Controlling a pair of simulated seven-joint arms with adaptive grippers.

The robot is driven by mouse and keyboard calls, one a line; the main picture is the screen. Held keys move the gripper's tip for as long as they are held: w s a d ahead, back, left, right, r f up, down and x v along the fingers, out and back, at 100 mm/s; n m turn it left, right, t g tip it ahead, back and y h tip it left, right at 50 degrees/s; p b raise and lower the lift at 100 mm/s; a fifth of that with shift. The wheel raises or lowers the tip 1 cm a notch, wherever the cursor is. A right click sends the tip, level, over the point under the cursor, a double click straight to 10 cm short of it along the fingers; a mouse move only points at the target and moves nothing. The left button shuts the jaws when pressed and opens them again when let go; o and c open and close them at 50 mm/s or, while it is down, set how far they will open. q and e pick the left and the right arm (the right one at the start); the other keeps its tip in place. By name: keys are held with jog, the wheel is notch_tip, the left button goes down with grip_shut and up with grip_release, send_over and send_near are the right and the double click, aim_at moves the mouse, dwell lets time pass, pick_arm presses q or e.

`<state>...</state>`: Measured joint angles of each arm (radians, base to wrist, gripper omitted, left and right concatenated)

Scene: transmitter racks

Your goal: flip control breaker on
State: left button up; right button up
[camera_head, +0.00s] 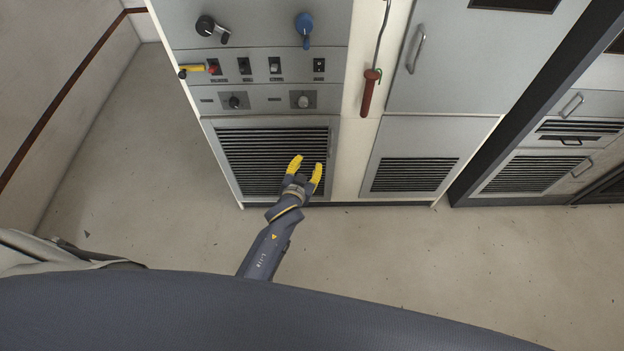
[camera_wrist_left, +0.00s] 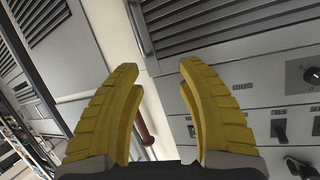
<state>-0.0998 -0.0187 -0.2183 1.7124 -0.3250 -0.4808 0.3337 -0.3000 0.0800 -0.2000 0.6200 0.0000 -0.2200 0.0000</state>
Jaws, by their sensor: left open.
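Small switches sit in a row on the grey control panel (camera_head: 295,67) of the rack: two dark ones, the left switch (camera_head: 244,66) and the middle switch (camera_head: 274,66), and a small one (camera_head: 319,65) at the right. Their labels are too small to read, so I cannot tell which is the control breaker. Switches also show at the right of the left wrist view, one dark switch (camera_wrist_left: 279,130) among them. My left gripper (camera_head: 307,165) is open and empty, in front of the vent grille below the panel. In the left wrist view its yellow fingers (camera_wrist_left: 159,66) are apart.
Left of the switches is a yellow-and-red handle (camera_head: 192,68). Above are a black rotary handle (camera_head: 212,29) and a blue handle (camera_head: 304,26). Round knobs (camera_head: 303,101) sit below. A red-gripped lever (camera_head: 369,95) hangs to the right. The floor (camera_head: 400,250) is clear.

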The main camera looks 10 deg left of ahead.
pick_arm(q)
jog(key=shift+m+g, duration=0.3)
jog(key=shift+g, duration=0.2)
jog(key=shift+s+d+f, duration=0.2)
jog(key=shift+f, duration=0.7)
jog(key=shift+s+d+f, duration=0.15)
jog(key=shift+s+f, duration=0.1)
jog(key=shift+f, duration=0.7)
jog(key=shift+s+d+f, duration=0.2)
jog(key=shift+f, duration=0.7)
pick_arm(e)
jog(key=shift+s, duration=0.2)
